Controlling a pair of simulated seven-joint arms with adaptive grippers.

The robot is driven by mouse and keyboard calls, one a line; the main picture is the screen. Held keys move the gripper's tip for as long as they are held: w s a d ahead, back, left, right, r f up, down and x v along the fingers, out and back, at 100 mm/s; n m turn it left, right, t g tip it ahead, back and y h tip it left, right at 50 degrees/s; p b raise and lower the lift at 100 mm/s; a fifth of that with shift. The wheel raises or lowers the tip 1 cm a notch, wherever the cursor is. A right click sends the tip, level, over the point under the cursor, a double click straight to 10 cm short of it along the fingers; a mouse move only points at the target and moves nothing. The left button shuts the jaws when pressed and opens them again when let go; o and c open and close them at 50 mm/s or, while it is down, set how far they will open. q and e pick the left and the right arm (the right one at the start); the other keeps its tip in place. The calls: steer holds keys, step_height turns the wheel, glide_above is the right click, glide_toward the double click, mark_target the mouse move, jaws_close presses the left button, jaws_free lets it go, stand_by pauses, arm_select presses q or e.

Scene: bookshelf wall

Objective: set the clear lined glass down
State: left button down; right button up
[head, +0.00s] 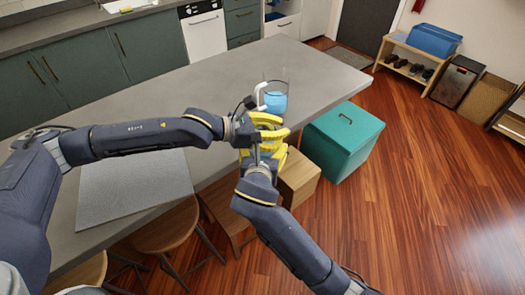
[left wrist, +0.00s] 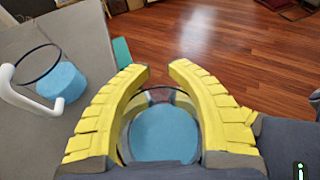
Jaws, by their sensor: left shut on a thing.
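My left gripper (head: 272,127) has its yellow fingers closed around the clear lined glass (left wrist: 165,136), which shows between them in the left wrist view with a blue round inside. In the head view the fingers and arms hide this glass. In the left wrist view, wood floor shows beyond the fingertips and the counter edge lies to their left. My right gripper (head: 268,160) is just below the left one in the head view, overlapping it; its finger state is unclear.
A clear cup with a white handle and blue inside (head: 275,101) stands on the grey counter (head: 330,82) just behind my left gripper. A grey mat (head: 135,187) lies on the left. A teal box (head: 343,140) and stools stand beside the counter. The counter's far right end is clear.

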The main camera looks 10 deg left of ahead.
steer(key=c, duration=1.5)
arm_select(q)
steer(key=c, duration=0.8)
jaws_free()
arm_select(e)
steer(key=shift+c, duration=0.7)
arm_select(q)
steer(key=shift+a, duration=0.1)
